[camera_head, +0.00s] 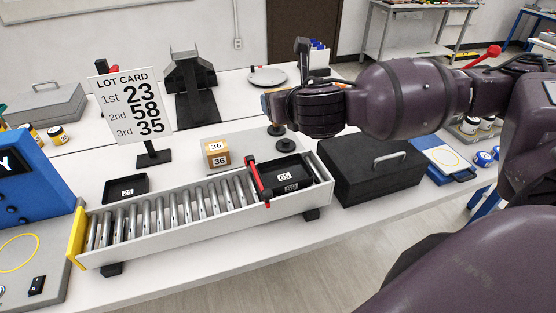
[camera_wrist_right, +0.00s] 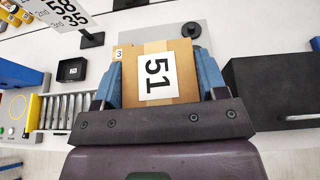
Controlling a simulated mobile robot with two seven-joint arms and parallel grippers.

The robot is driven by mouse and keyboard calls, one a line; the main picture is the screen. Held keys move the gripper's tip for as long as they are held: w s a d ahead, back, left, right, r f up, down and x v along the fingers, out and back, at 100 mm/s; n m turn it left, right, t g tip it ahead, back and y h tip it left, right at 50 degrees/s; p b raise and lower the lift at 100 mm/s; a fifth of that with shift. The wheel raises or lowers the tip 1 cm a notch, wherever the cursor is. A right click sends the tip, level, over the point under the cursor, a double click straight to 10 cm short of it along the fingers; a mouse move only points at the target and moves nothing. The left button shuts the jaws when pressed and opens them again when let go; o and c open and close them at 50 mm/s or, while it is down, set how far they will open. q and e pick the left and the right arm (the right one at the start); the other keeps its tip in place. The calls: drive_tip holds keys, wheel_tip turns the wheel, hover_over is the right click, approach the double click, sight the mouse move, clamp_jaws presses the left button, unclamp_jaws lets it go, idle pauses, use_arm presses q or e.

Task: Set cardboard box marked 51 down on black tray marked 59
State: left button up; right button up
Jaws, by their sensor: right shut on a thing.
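The cardboard box marked 51 (camera_wrist_right: 186,88) is between the two blue fingers of my right gripper (camera_wrist_right: 160,80) in the right wrist view. Its number label and tape strip face the camera. In the head view my right gripper (camera_head: 280,107) is up above the back of the table, and only a small edge of the box shows past it. The black tray (camera_head: 303,168), whose small labels seem to read 59, sits at the right end of the roller conveyor, apart from the box. In the wrist view the box and gripper hide this tray. My left gripper is not in view.
A red bar (camera_head: 258,181) crosses the conveyor (camera_head: 170,238) just left of the tray. A cardboard box marked 36 (camera_head: 216,153) stands behind the conveyor. Another small black tray (camera_head: 126,189), a lot card (camera_head: 131,107) and a black case (camera_head: 370,172) stand nearby.

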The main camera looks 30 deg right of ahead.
drive_tip(key=shift+w+d+r, duration=0.2)
drive_tip(key=shift+d+r, duration=0.2)
drive_tip(key=shift+w+d+f, duration=0.1)
drive_tip(key=shift+d+f, duration=0.05)
approach(279, 159)
drive_tip(key=x, duration=0.5)
drive_tip(key=shift+p, duration=0.3)
drive_tip(key=o, duration=1)
drive_tip(key=shift+c, duration=0.2)
